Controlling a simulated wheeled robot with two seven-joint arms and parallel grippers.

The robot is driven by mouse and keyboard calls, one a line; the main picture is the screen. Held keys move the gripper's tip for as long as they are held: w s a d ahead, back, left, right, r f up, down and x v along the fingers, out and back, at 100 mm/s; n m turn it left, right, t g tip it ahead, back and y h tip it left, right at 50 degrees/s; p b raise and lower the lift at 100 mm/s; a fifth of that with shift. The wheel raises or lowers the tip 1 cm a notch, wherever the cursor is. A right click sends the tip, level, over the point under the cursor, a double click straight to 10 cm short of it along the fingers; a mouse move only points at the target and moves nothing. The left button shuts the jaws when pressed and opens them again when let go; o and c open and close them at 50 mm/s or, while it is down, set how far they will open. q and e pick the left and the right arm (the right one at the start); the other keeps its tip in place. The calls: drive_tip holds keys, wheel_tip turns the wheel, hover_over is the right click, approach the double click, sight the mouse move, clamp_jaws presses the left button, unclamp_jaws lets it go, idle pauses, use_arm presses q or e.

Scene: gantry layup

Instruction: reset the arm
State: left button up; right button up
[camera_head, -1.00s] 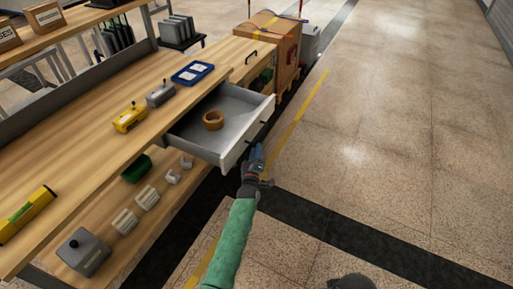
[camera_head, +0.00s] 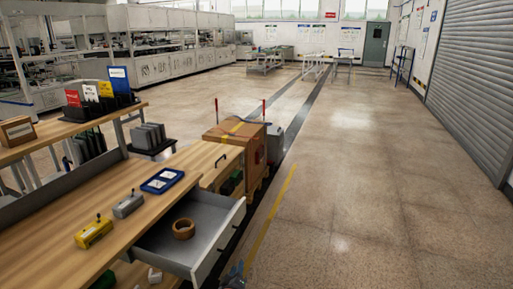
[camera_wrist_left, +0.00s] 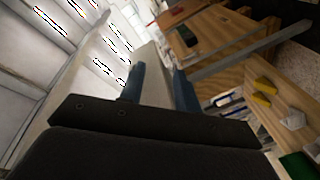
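My left gripper (camera_head: 236,270) shows only in part at the bottom edge of the head view, just right of the open drawer's front. In the left wrist view its two blue-grey fingers (camera_wrist_left: 157,85) stand apart, with no object clearly held between them. The white drawer (camera_head: 210,212) is pulled out from the workbench, with a brown ring-shaped roll (camera_head: 183,229) inside it. Whether the gripper touches the drawer is hidden by the frame edge. My right gripper is in neither view.
The wooden workbench (camera_head: 60,252) carries a yellow block (camera_head: 93,233), a grey block (camera_head: 128,206) and a blue tray (camera_head: 162,181). A cardboard box (camera_head: 236,134) stands behind the drawer. The floor to the right (camera_head: 350,215) is clear up to the roller shutter (camera_head: 471,80).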

use_arm(q)
drive_tip(key=s+a+r+m+g, duration=0.2)
drive_tip(key=s+r+m+g, duration=0.15)
drive_tip(key=s, duration=0.65)
drive_tip(key=s+a+r+m+g, duration=0.25)
drive_tip(key=s+g, duration=0.25)
drive_tip(key=s, duration=0.6)
drive_tip(key=s+a+r+m+g, duration=0.1)
drive_tip(key=s+r+m+g, duration=0.3)
drive_tip(key=s, duration=0.6)
drive_tip(key=s+a+f+g, duration=0.1)
drive_tip(key=s+f, duration=0.1)
drive_tip(key=s, duration=0.8)
drive_tip(key=s+a+f+g+y, duration=0.1)
drive_tip(key=s+f+g, duration=0.1)
drive_tip(key=s, duration=0.8)
drive_tip(key=shift+a+f, duration=0.2)
drive_tip(key=shift+f, duration=0.3)
drive_tip(key=shift+s, duration=0.1)
